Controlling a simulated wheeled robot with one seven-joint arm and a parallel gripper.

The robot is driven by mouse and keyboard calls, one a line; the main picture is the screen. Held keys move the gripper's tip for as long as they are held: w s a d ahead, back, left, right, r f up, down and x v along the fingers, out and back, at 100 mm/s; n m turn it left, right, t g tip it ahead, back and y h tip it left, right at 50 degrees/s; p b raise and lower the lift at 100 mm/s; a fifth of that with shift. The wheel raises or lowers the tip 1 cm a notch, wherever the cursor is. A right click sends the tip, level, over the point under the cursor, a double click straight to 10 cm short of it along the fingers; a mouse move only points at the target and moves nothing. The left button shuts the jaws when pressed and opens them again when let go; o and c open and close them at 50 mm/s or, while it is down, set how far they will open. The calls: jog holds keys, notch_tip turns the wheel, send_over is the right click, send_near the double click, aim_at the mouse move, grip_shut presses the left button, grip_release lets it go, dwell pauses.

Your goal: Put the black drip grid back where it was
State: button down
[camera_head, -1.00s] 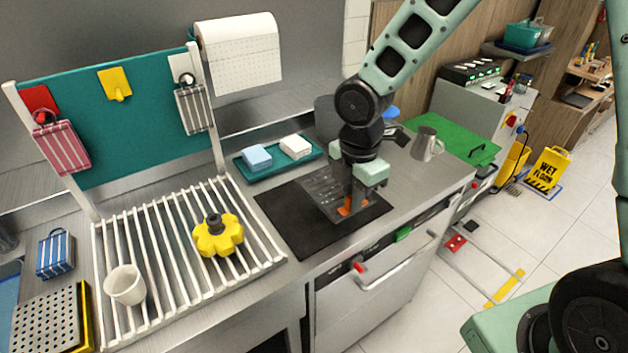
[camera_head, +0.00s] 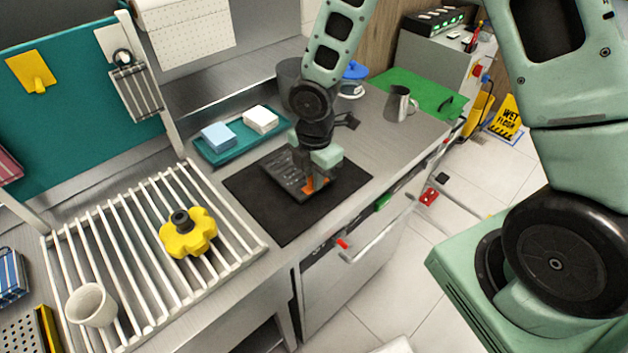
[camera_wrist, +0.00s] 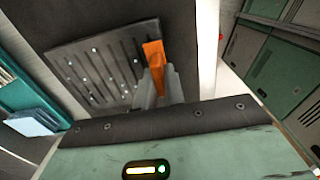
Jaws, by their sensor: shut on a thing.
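The black drip grid (camera_head: 282,174) is a flat dark plate with slots and an orange tab (camera_head: 308,186). It is over the black mat (camera_head: 285,226) on the steel counter; whether it touches the mat I cannot tell. My gripper (camera_head: 312,180) points down and is shut on the orange tab at the grid's near right edge. In the wrist view the grid (camera_wrist: 95,68) stretches out to the left from my gripper (camera_wrist: 158,88), with pale specks on it. The fingers hide the lower end of the orange tab (camera_wrist: 153,55).
A teal tray (camera_head: 236,152) with blue and white sponges lies behind the mat. A white slatted rack (camera_head: 130,262) at left holds a yellow lobed part (camera_head: 188,232) and a white cup (camera_head: 91,304). A metal jug (camera_head: 398,104) stands on the right.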

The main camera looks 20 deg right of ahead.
jog(key=shift+f, duration=0.95)
jog(key=c, duration=1.5)
grip_release()
jog(key=shift+f, duration=0.1)
notch_tip(320, 180, up, 12)
jog(key=shift+p, duration=0.4)
jog(key=s+a+r+m, duration=0.3)
jog(key=s+m, duration=0.4)
jog(key=s, duration=0.3)
jog(key=s+a+r+m, duration=0.3)
jog(key=s+r+m, duration=0.2)
jog(key=s, duration=0.5)
jog(key=shift+a+r+m+y, duration=0.15)
jog(key=shift+r+m+y, duration=0.15)
jog(key=shift+m, duration=0.6)
